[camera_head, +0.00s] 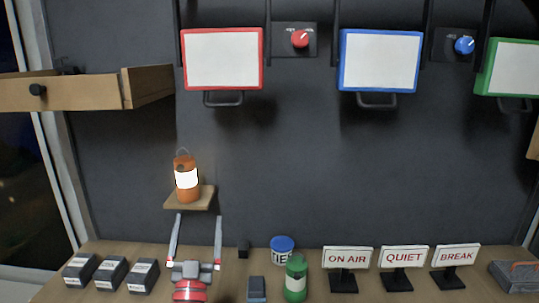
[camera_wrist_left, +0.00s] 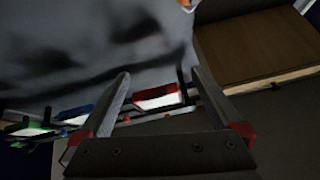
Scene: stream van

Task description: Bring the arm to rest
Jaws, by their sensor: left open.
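My left gripper (camera_head: 198,216) points up toward the wall at the bottom left of the head view, its two fingers spread wide with nothing between them. Its fingertips are just below, in the picture, the small wooden shelf (camera_head: 205,198) that carries a lit orange lantern (camera_head: 187,162). In the left wrist view the gripper (camera_wrist_left: 161,73) is also open and empty, with the red-framed panel (camera_wrist_left: 157,97) behind the gap. My right gripper is in neither view.
Dark boxes (camera_head: 112,272), a blue-lidded can (camera_head: 282,244), a green canister (camera_head: 296,275) and signs (camera_head: 404,257) line the bench. A wooden drawer (camera_head: 75,91) juts out at upper left. Framed panels (camera_head: 380,60) and knobs (camera_head: 300,39) are above. The middle wall is bare.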

